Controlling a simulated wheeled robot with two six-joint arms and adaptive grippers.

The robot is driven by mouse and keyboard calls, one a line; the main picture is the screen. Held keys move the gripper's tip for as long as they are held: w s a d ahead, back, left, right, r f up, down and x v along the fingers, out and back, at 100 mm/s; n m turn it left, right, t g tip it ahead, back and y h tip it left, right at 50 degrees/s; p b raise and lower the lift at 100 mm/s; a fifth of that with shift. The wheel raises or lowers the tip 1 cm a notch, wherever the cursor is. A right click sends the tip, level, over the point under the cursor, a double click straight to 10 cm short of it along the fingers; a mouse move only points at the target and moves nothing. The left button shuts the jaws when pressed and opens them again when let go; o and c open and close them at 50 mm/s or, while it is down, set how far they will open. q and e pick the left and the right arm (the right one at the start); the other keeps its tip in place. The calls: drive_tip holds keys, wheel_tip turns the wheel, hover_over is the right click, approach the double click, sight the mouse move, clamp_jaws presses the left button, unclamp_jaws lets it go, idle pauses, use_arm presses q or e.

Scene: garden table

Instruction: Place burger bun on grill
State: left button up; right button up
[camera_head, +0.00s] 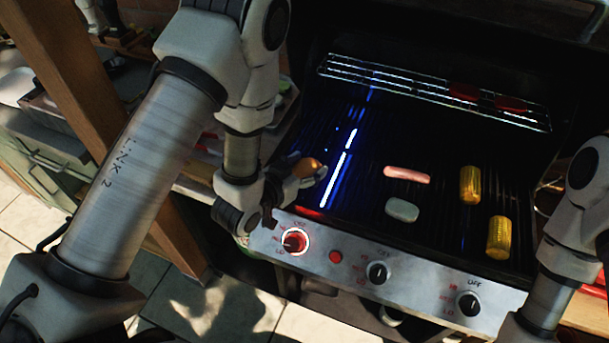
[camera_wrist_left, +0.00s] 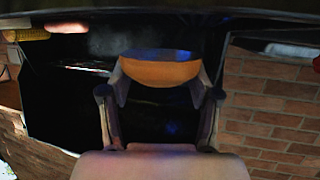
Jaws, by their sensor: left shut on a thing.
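The burger bun (camera_head: 307,168) is a small orange-brown piece held at the tip of my left gripper (camera_head: 290,176), over the grill's front left edge. In the left wrist view the bun (camera_wrist_left: 159,68) sits between the two fingers of my left gripper (camera_wrist_left: 160,85), which are shut on it. The grill (camera_head: 360,225) is a dark grate with a bright blue-white glare on its left part. My right arm comes in at the right edge, and its gripper is not visible.
On the grate lie a pink sausage-like piece (camera_head: 407,175), a pale rounded piece (camera_head: 402,210) and two corn pieces (camera_head: 470,184). A wire rack (camera_head: 430,92) at the back holds red pieces. Control knobs (camera_head: 377,273) line the front panel. The grate's left part looks clear.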

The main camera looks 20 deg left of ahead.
sight(305, 170)
use_arm(q)
drive_tip(key=shift+w+a+r+p, duration=0.15)
drive_tip(key=shift+w+a, duration=0.2)
drive_tip(key=shift+w, duration=0.2)
drive_tip(key=shift+w+a+f+p, duration=0.1)
drive_tip(key=shift+w+a+p, duration=0.05)
drive_tip(key=shift+w+a, duration=0.3)
drive_tip(key=f, duration=0.3)
drive_tip(key=shift+d+p, duration=0.3)
drive_tip(key=shift+p, duration=0.1)
drive_tip(key=shift+a+f, duration=0.1)
drive_tip(key=shift+f, duration=0.3)
drive_tip(key=shift+f, duration=0.1)
drive_tip(key=o, duration=1)
drive_tip(key=shift+c, duration=0.2)
